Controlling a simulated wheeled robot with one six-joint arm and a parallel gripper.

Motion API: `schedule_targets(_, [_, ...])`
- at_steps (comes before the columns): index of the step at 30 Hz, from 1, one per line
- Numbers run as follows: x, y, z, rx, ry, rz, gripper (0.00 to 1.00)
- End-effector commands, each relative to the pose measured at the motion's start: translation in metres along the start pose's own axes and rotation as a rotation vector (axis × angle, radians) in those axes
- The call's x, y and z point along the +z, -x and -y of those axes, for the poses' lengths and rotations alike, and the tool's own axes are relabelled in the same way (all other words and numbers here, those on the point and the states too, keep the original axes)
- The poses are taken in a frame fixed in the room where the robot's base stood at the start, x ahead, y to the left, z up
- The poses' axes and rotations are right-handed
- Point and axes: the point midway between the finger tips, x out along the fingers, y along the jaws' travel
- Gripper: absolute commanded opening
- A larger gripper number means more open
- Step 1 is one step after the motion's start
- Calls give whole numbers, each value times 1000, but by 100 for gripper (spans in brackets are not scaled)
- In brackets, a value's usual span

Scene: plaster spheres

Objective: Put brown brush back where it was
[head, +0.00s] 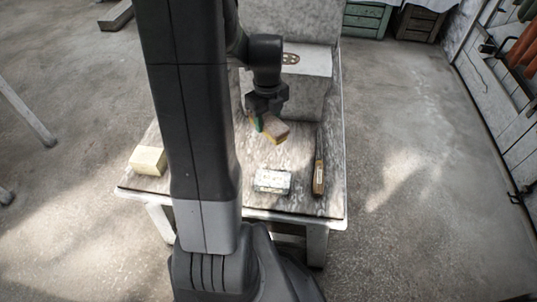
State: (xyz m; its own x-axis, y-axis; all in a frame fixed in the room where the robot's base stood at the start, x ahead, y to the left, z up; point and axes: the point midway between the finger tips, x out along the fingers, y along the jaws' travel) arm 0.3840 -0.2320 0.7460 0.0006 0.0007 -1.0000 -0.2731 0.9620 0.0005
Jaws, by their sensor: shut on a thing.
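My gripper (265,103) points down over the table. It is shut on a small block-like thing (274,131), brown on top and yellowish along its lower edge, with a green patch at its left. The held thing is tilted and appears to be above the tabletop. I cannot tell whether it is the brown brush. A long, narrow brown thing (318,177) with a pale label lies near the table's right edge, to the right of my gripper. It could also be a brush; its bristles cannot be made out.
The worn table (299,205) also bears a pale patterned box (272,181) at the front and a cream block (148,160) at the left. A large grey block (307,88) stands at the back. My arm hides part of the table's left half.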

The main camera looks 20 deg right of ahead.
Motion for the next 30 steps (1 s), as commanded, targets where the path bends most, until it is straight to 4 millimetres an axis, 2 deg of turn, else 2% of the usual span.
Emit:
schedule_targets(2, [-3,-5,1,1,-33,-1,27])
schedule_targets(9, [-4,-49,1,3,-44,-3,27])
schedule_targets(17, [-4,-71,1,1,-42,-2,27])
schedule_targets(22, [-4,-96,1,2,-41,-3,27])
schedule_targets(30, [-3,-99,1,0,-41,0,27])
